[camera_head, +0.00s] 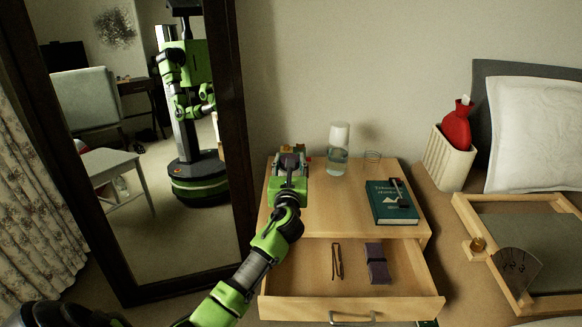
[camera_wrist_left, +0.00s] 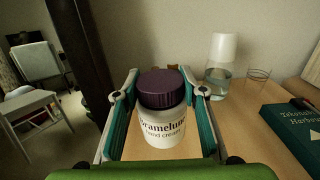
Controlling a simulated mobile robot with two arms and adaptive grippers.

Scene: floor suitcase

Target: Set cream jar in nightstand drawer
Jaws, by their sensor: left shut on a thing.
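The cream jar (camera_wrist_left: 163,122) is white with a dark purple lid and a label reading hand cream. My left gripper (camera_head: 290,164) is shut on it at the back left of the nightstand top (camera_head: 340,215); the wrist view shows the teal-padded fingers of the left gripper (camera_wrist_left: 160,125) on both sides of the jar. In the head view mostly its lid shows between the fingers. I cannot tell whether the jar touches the top. The nightstand drawer (camera_head: 400,288) is pulled open in front, holding a hairpin-like item (camera_head: 337,262) and a dark purple case (camera_head: 377,264). My right gripper is not in view.
A mirror (camera_head: 240,130) stands left. A red hot-water bottle (camera_head: 457,128) sits in a white holder at right.

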